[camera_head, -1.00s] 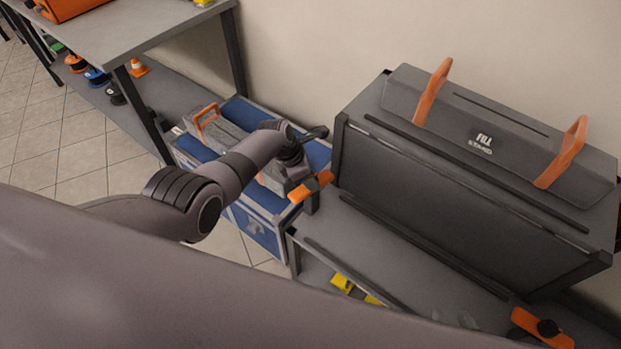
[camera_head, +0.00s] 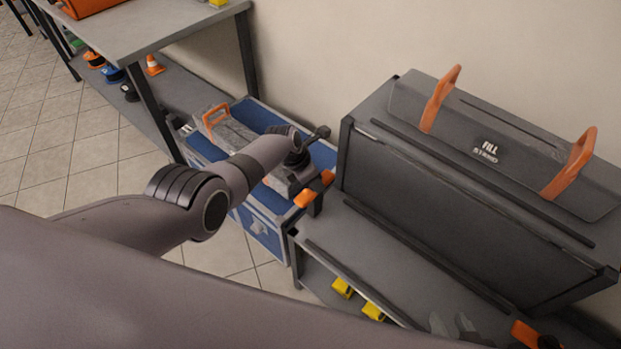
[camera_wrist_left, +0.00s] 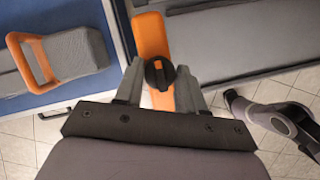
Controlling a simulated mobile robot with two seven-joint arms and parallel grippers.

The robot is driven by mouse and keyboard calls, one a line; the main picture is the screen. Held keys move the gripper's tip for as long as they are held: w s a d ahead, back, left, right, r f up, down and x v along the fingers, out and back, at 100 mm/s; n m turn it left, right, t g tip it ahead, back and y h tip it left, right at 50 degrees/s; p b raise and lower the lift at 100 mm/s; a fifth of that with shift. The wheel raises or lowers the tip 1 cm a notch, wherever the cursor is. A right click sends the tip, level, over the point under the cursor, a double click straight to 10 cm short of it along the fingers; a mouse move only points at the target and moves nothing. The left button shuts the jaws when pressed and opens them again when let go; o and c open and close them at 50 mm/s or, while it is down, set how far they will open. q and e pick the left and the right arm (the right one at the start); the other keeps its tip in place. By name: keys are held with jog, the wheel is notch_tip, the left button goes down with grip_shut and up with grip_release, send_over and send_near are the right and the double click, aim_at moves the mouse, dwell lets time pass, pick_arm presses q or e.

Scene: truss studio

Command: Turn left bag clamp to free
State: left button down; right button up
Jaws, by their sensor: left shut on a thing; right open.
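The left bag clamp is an orange bar (camera_head: 306,199) with a black round knob (camera_wrist_left: 159,73), at the left end of the grey bag stand. My left gripper (camera_wrist_left: 159,88) is shut on it, one finger on each side by the knob. In the head view my left gripper (camera_head: 315,190) partly covers the middle of the bar. The grey bag (camera_head: 485,125) with two orange handles lies on the stand's top. Another orange clamp (camera_head: 524,334) shows at the lower right. The grey fingertips of my right gripper (camera_head: 452,325) show apart at the bottom edge, the rest hidden by my arm.
A grey table (camera_head: 150,45) is at the upper left. Yellow blocks (camera_head: 342,288) sit on the stand's lower shelf. Tiled floor is open at the left.

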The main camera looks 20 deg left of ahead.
aim_at(304, 191)
pick_arm(q)
jog(key=shift+d, duration=0.1)
dwell(0.3)
jog(key=c, duration=0.7)
grip_release()
jog(key=shift+r, duration=0.1)
jog(key=p+v, duration=0.5)
jog(key=p, duration=0.1)
jog(key=shift+r, duration=0.25)
jog(key=shift+f+b, duration=0.25)
jog(key=shift+b, duration=0.1)
jog(key=shift+s+r, duration=0.1)
jog(key=shift+r, duration=0.25)
jog(key=shift+s+a+r, duration=0.15)
jog(key=shift+a+r, duration=0.15)
jog(key=shift+r, duration=0.25)
